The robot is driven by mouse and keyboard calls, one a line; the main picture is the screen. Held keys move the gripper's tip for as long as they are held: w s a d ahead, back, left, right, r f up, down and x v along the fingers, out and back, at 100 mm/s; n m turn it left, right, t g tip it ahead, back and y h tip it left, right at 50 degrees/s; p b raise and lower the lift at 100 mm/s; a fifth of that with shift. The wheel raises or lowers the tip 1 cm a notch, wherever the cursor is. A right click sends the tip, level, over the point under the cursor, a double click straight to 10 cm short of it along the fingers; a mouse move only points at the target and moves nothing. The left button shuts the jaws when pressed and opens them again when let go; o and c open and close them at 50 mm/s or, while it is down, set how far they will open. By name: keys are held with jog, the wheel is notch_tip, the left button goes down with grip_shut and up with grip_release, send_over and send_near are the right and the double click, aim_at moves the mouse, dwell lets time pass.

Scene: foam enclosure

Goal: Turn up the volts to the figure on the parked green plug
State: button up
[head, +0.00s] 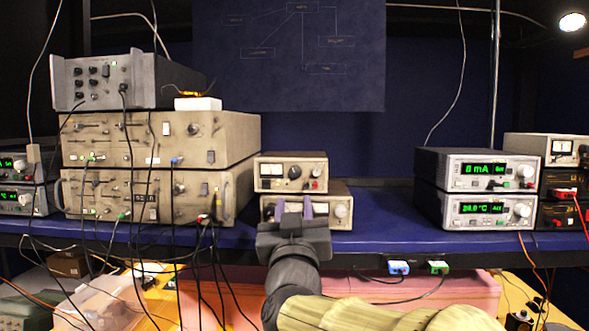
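The green plug (438,266) hangs at the shelf's front edge, right of a blue-and-white plug (398,267). Any figure on it is too small to read. My gripper (294,207) is up in front of the lower of two small beige instruments (340,210), covering much of its front. Its two fingers stand apart with nothing seen between them. The upper beige instrument (291,173) has a small meter and knobs. Two stacked units at right have green displays: the upper display unit (482,170) seems to read 8 mA, the lower display unit (485,210) about 24.0 °C. No volts label is readable.
Large beige rack instruments (215,140) with many hanging cables stand at left. More instruments stand at both far ends. The blue shelf (383,232) is bare between the small beige instruments and the display units. A pink block (450,296) lies below.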

aim_at(296, 174)
jog(key=p+x, duration=0.4)
jog(key=x, duration=0.4)
jog(key=shift+w+r+p, duration=0.2)
jog(key=shift+w+p, duration=0.1)
jog(key=shift+w, duration=0.05)
jog(key=shift+w+d+r, duration=0.1)
jog(key=shift+w, duration=0.55)
grip_shut()
jog(key=n+y+b, duration=0.2)
jog(key=n, duration=0.1)
jog(key=shift+d+n+g, duration=0.2)
jog(key=shift+n+g, duration=0.1)
jog(key=shift+n+y+b, duration=0.5)
jog(key=shift+n+b, duration=0.05)
jog(key=shift+n, duration=0.55)
